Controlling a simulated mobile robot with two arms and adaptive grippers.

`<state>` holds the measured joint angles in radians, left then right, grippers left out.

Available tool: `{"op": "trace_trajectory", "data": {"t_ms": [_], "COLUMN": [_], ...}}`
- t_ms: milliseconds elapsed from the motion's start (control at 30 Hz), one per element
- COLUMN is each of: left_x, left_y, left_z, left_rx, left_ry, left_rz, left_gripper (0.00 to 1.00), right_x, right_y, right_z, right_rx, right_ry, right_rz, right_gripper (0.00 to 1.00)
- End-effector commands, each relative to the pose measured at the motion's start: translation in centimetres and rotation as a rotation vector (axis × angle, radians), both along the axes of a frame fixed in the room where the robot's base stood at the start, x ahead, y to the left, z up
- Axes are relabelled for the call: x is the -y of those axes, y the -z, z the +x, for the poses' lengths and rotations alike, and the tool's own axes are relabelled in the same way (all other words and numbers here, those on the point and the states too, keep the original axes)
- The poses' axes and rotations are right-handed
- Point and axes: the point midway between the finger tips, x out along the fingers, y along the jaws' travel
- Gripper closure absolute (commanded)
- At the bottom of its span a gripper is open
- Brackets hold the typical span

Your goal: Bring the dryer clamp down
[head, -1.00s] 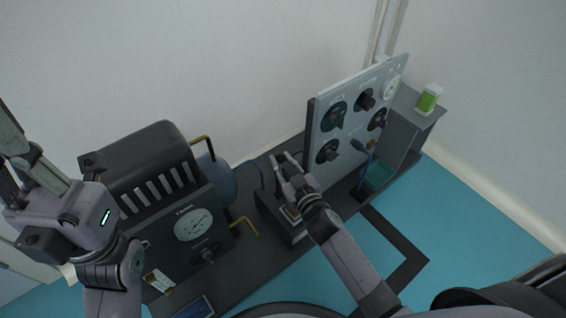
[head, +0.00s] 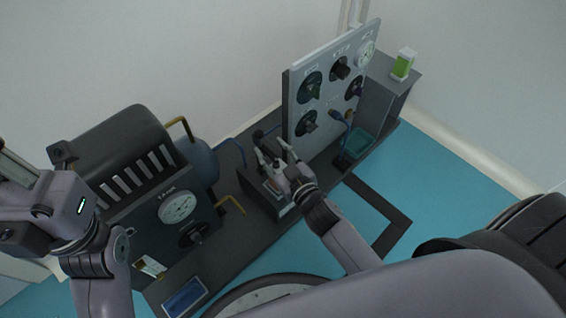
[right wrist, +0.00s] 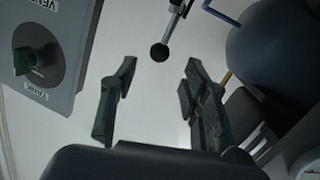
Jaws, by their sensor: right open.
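The dryer clamp shows in the right wrist view as a pale metal lever with a black ball knob (right wrist: 159,52). The knob lies just past my right fingertips, in line with the gap between them, and I see no contact. In the head view a small dark knob (head: 258,134) shows by the fingertips. My right gripper (head: 273,149) is open and empty above a dark box-like unit (head: 254,186); its two fingers also show apart in the right wrist view (right wrist: 158,75). The gripper hides much of the clamp's base. My left gripper (head: 30,215) is at the left edge, its fingers mostly cut off.
A grey panel (head: 326,107) with several dials and knobs stands right of the clamp. A dark machine with a gauge (head: 177,208), a blue tank (head: 200,160) and a yellow-brown pipe (head: 232,203) stand left. A green-labelled container (head: 402,66) stands at the back right.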

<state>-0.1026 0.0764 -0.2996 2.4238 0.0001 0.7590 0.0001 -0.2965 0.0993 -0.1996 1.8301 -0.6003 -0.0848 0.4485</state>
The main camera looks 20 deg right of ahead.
Motion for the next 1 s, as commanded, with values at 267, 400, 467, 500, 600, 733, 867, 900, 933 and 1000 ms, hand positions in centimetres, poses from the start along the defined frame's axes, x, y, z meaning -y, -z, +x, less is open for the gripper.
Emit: {"op": "trace_trajectory", "data": {"t_ms": [267,400,467,500,600,733,867,900,933,1000], "left_x": [0.0,0.0,0.0,0.0,0.0,0.0,0.0,0.0,0.0,0.0], "left_y": [0.0,0.0,0.0,0.0,0.0,0.0,0.0,0.0,0.0,0.0], "left_z": [0.0,0.0,0.0,0.0,0.0,0.0,0.0,0.0,0.0,0.0], "left_rx": [-0.001,-0.001,-0.001,-0.001,-0.001,-0.001,-0.001,-0.001,-0.002,-0.001], "left_ry": [0.0,0.0,0.0,0.0,0.0,0.0,0.0,0.0,0.0,0.0], "left_rz": [0.0,0.0,0.0,0.0,0.0,0.0,0.0,0.0,0.001,0.0], "left_gripper": [1.0,1.0,1.0,1.0,1.0,1.0,1.0,1.0,1.0,1.0], "right_x": [0.8,1.0,1.0,1.0,1.0,1.0,1.0,1.0,1.0,1.0], "right_y": [-0.5,-0.7,-0.7,-0.7,-0.8,-0.7,-0.7,-0.7,-0.7,-0.7], "right_z": [-4.8,-5.8,-6.0,-6.1,-6.1,-6.1,-6.1,-6.1,-6.1,-6.1], "right_rx": [-0.002,-0.001,-0.001,0.0,0.0,0.0,0.0,0.0,0.0,0.0], "right_ry": [0.0,0.001,0.001,0.001,0.0,0.0,0.0,0.0,0.0,0.0], "right_rz": [0.001,0.001,0.0,0.0,0.0,0.0,0.001,0.001,0.001,0.001], "right_gripper": [0.58,0.58,0.58,0.58,0.58,0.58,0.58,0.58,0.58,0.58]}}
